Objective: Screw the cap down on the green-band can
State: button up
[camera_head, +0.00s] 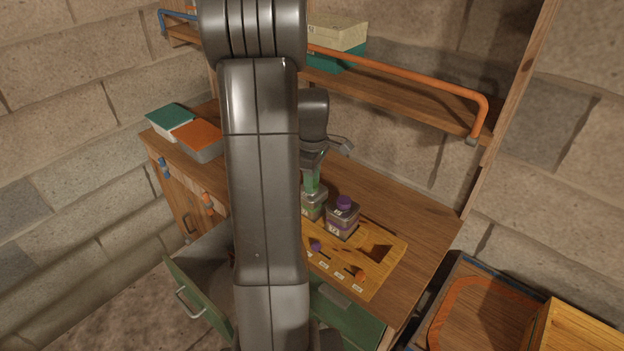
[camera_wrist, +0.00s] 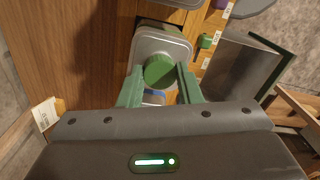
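The green-band can (camera_head: 314,207) is a squarish metal can standing at the yellow wooden board, partly hidden behind my arm in the head view. In the wrist view its pale top (camera_wrist: 180,47) shows with the round green cap (camera_wrist: 159,71) over it. My gripper (camera_wrist: 161,72) points down at the can from above. Its two green fingers lie on either side of the cap and appear to touch it. In the head view my gripper (camera_head: 311,180) is just above the can. How far down the cap sits is hidden.
A can with a purple cap (camera_head: 342,217) stands close to the right. The yellow board (camera_head: 385,250) has an empty recess and small coloured knobs. An open green drawer (camera_head: 195,295) juts out in front. A shelf with an orange rail (camera_head: 400,76) hangs behind.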

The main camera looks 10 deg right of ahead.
jog(key=shift+s+f, duration=0.1)
jog(key=shift+c, duration=0.7)
jog(key=o, duration=0.4)
jog(key=c, duration=0.5)
jog(key=shift+s+a+f+m, duration=0.1)
jog(key=shift+m, duration=0.5)
grip_shut()
jog(key=m, duration=0.3)
jog(key=shift+m, duration=0.3)
jog(key=m, duration=0.4)
jog(key=shift+s, duration=0.1)
jog(key=m, duration=1)
jog(key=shift+m, duration=0.3)
